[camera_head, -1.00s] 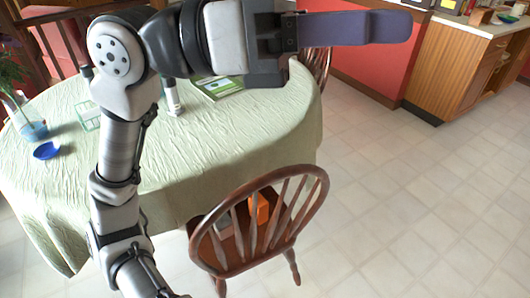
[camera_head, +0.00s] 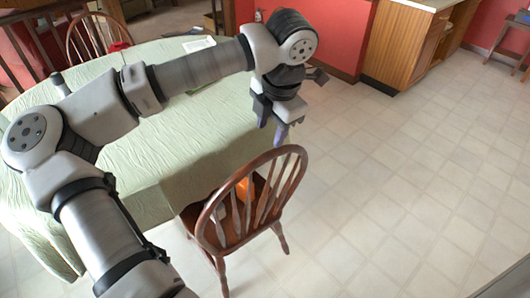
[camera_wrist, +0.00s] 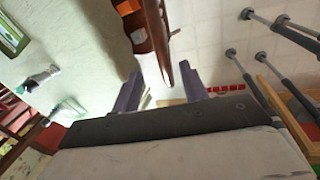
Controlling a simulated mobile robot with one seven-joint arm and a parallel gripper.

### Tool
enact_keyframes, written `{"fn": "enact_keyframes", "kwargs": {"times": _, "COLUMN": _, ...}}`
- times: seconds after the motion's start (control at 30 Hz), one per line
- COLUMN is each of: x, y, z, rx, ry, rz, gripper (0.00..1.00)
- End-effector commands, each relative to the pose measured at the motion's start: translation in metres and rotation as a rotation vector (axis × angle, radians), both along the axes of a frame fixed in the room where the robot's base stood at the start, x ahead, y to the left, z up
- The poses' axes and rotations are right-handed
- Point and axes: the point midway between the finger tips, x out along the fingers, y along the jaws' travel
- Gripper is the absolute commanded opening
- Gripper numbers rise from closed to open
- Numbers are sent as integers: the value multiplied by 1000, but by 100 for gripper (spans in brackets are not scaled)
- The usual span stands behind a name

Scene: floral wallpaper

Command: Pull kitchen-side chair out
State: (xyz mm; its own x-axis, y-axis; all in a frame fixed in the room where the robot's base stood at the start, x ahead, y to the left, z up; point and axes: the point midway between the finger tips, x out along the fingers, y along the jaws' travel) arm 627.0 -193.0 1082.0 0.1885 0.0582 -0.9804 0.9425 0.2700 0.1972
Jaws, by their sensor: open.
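The brown wooden spindle-back chair (camera_head: 243,203) stands at the near edge of the cloth-covered table (camera_head: 150,160). Its curved back faces the camera. Its seat is partly hidden by the spindles, and an orange thing (camera_head: 247,188) shows between them. My gripper (camera_head: 283,134) is just above the upper right of the chair back, with its purple fingers pointing down. In the wrist view, the fingers (camera_wrist: 160,88) are spread apart, and the brown wood of the chair (camera_wrist: 152,35) reaches toward the gap between them. I cannot tell whether they touch the wood.
Another wooden chair (camera_head: 92,38) stands at the far side of the table. A wooden cabinet (camera_head: 408,48) stands beside the red wall at the back. The tiled floor (camera_head: 410,190) to the right of the chair is clear. Grey poles (camera_wrist: 265,50) show in the wrist view.

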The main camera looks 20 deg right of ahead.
Motion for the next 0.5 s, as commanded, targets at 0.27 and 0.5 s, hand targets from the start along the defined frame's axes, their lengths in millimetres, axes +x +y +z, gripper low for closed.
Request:
{"fn": "enact_keyframes", "kwargs": {"times": 0.27, "x": 10, "y": 3, "z": -57, "rx": -3, "ry": 6, "rz": 0, "gripper": 44}}
{"fn": "enact_keyframes", "kwargs": {"times": 0.5, "x": 17, "y": 5, "z": -92, "rx": -4, "ry": 3, "rz": -1, "gripper": 44}}
